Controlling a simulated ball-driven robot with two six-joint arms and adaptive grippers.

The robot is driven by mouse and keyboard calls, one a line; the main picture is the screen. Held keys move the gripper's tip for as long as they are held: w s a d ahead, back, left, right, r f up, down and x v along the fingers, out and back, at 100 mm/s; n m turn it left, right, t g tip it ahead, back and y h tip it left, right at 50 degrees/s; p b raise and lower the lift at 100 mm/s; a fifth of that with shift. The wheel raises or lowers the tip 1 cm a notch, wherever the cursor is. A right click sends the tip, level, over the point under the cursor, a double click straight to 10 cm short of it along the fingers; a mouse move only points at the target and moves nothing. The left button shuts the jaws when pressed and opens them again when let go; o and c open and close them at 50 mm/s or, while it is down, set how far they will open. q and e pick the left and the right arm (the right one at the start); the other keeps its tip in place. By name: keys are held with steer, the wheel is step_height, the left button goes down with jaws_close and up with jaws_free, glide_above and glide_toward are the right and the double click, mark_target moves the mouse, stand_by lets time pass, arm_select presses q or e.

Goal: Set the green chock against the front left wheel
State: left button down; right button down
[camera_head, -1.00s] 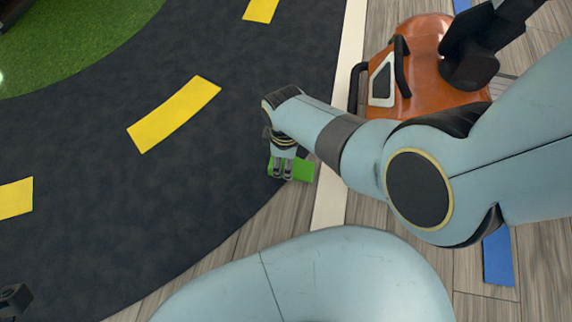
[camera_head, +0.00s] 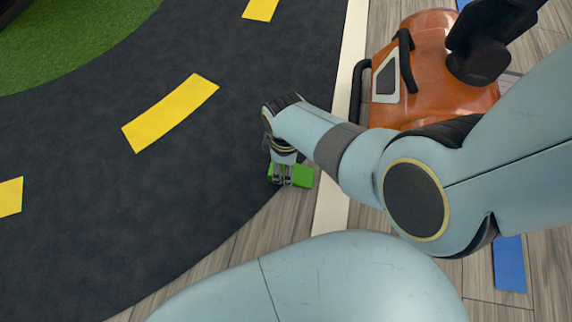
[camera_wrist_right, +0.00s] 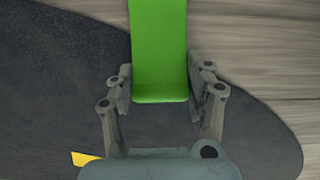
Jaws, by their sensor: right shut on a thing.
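The green chock (camera_head: 304,175) is held in my right gripper (camera_head: 283,181), near the edge of the dark road mat. In the right wrist view, the two fingers of the right gripper (camera_wrist_right: 160,92) press on both sides of the chock (camera_wrist_right: 160,45), which reaches up out of the frame. An orange ride-on vehicle (camera_head: 450,85) stands at the upper right, with a black bar on its left side. My right arm covers part of it. I cannot make out its front left wheel. My left gripper is not in view.
The dark road mat (camera_head: 200,190) with yellow dashes fills the left, with green turf (camera_head: 70,40) beyond. A white line (camera_head: 335,200) runs between mat and wood floor. A blue strip (camera_head: 509,265) lies at lower right. The mat left of the chock is clear.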

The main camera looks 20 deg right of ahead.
stand_by(0.3)
steer(key=shift+f, duration=0.1)
steer(key=c, duration=0.5)
jaws_free()
